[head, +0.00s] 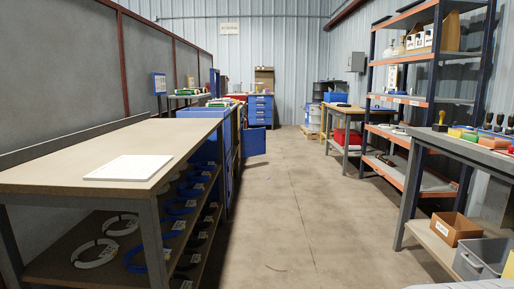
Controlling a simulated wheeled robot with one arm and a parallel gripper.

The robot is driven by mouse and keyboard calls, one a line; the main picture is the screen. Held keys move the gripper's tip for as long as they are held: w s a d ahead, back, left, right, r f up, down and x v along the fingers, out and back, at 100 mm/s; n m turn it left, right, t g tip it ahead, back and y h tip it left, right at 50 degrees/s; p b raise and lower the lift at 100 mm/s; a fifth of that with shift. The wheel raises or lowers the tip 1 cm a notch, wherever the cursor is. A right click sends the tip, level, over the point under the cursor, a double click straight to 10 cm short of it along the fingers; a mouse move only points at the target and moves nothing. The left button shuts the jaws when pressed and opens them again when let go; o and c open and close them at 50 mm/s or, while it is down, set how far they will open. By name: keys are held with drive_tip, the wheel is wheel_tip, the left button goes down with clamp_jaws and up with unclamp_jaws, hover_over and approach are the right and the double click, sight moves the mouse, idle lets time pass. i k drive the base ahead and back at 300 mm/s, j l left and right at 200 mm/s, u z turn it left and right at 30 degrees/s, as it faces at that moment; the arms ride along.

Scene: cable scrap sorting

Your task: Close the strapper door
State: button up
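No machine in the head view is clearly marked as the strapper. A flat dark blue panel (253,142) juts into the aisle beyond the left workbench, beside a row of blue units (205,113). It looks like a door standing open, but I cannot tell for sure at this distance. Its left edge and the unit's inside are mostly hidden. My gripper is not in view.
A long workbench (60,178) with a white board (129,167) and cable coils below fills the left. A tall shelf rack (432,100) and a grey bench (463,150) line the right. The concrete aisle (290,215) between is clear. A blue drawer cabinet (260,110) stands at the back.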

sight(253, 140)
drive_tip(key=i+z, duration=0.15)
drive_tip(key=i, duration=1.05)
drive_tip(key=i+l, duration=0.15)
drive_tip(key=i, duration=6.25)
drive_tip(key=i+u, duration=0.4)
drive_tip(key=i, duration=0.3)
drive_tip(key=i+l+u, duration=0.35)
drive_tip(key=i, duration=0.35)
drive_tip(key=j, duration=0.1)
